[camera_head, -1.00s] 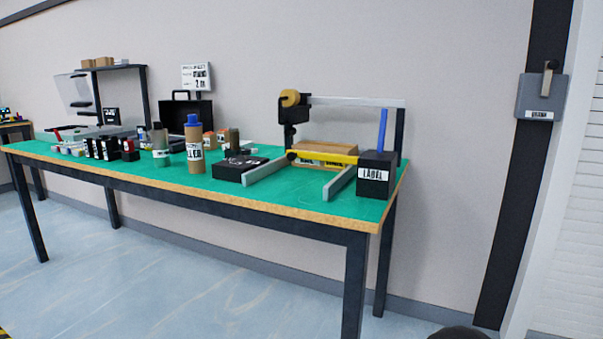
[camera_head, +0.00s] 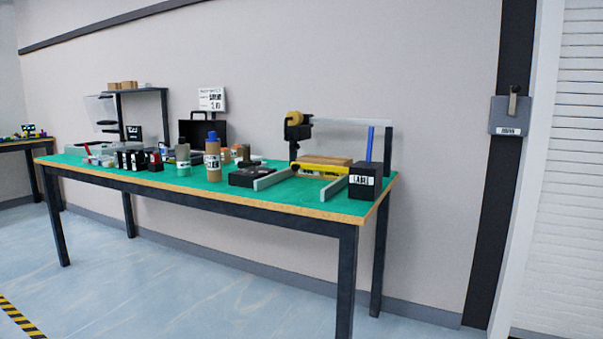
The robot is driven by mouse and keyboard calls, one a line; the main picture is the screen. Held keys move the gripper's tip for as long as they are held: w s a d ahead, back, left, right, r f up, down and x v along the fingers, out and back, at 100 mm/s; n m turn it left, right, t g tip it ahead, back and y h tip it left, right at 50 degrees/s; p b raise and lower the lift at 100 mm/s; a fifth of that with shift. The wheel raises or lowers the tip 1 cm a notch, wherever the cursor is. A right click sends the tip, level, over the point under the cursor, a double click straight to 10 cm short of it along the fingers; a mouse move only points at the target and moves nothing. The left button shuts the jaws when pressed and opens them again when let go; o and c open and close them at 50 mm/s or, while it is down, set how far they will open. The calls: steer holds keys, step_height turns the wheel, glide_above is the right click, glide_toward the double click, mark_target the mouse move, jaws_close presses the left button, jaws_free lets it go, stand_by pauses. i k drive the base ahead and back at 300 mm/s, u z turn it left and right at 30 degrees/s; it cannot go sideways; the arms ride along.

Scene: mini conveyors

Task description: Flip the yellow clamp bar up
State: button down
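The yellow clamp bar (camera_head: 321,169) lies level and low across the front of a small frame on the right part of the green-topped table. A brown block (camera_head: 325,161) shows just behind the bar. The frame has grey side rails (camera_head: 273,178) and a light overhead beam (camera_head: 352,121). A black box with a LABEL sticker (camera_head: 363,188) stands at the bar's right end, and a blue upright piece (camera_head: 369,144) rises behind it. My gripper is not in view.
The table (camera_head: 200,190) holds bottles (camera_head: 213,160), a black case, small boxes and a shelf (camera_head: 140,91) to the left. A grey lever box (camera_head: 510,116) hangs on the dark post at right. The floor (camera_head: 190,280) before the table is clear.

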mark_target(295, 167)
steer(key=z, duration=0.1)
steer(key=i, duration=0.9)
steer(key=z, duration=0.25)
